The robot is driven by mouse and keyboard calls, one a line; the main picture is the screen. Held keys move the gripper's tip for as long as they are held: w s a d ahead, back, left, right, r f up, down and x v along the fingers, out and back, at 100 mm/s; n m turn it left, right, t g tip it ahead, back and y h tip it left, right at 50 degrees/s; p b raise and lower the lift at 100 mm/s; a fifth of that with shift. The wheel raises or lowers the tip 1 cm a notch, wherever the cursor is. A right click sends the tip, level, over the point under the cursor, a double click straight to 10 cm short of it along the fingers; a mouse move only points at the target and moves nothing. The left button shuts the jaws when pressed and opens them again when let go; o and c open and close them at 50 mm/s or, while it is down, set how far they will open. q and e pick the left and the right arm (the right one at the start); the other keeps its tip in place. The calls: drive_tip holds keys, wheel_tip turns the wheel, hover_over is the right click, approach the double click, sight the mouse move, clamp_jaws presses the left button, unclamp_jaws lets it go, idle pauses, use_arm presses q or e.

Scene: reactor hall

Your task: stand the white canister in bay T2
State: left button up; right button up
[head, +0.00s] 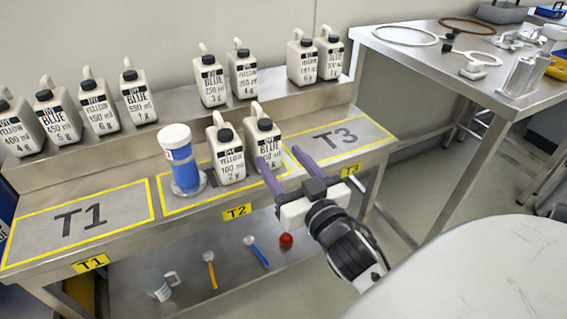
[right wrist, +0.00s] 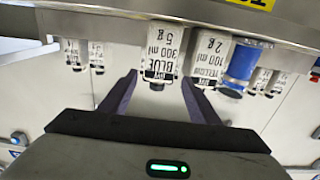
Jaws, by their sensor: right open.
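Two white canisters stand upright side by side in bay T2 (head: 205,200). One is labelled BLUE 300 ml 5 g (head: 263,132) and stands at the bay's right end. The other is labelled YELLOW 100 ml 2 g (head: 228,150). A blue cylinder with a white top (head: 181,160) stands left of them. My right gripper (head: 280,157) is open and empty, with its purple fingers pointing at the BLUE canister. In the right wrist view the BLUE canister (right wrist: 162,45) shows between the spread fingertips (right wrist: 160,80). I cannot tell whether a finger touches it. My left gripper is out of view.
Bays T1 (head: 85,222) and T3 (head: 338,138) are empty. Several more white canisters (head: 138,97) stand on the raised back shelf (head: 178,120). A red ball (head: 286,240), two spoons and a clear jug (head: 158,284) lie on the lower shelf. A metal table stands right.

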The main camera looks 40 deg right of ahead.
drive_tip(key=s+a+f+n+g+y, duration=0.25)
drive_tip(key=s+a+f, duration=0.3)
drive_tip(key=f, duration=0.35)
drive_tip(key=s+a+f+n+g+y, duration=0.1)
drive_tip(key=s+a+f+g+y, duration=0.15)
drive_tip(key=s+a+f, duration=0.45)
drive_tip(key=s+a+f+n+g+y, duration=0.15)
drive_tip(key=s+a+f+g, duration=0.3)
drive_tip(key=f, duration=0.55)
use_arm(q)
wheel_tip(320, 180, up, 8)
drive_tip(key=p, duration=1.1)
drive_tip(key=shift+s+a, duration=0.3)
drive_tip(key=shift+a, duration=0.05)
use_arm(e)
wheel_tip(320, 180, up, 8)
drive_tip(key=shift+w+t, duration=0.3)
drive_tip(key=shift+t, duration=0.05)
drive_tip(key=shift+a, duration=0.1)
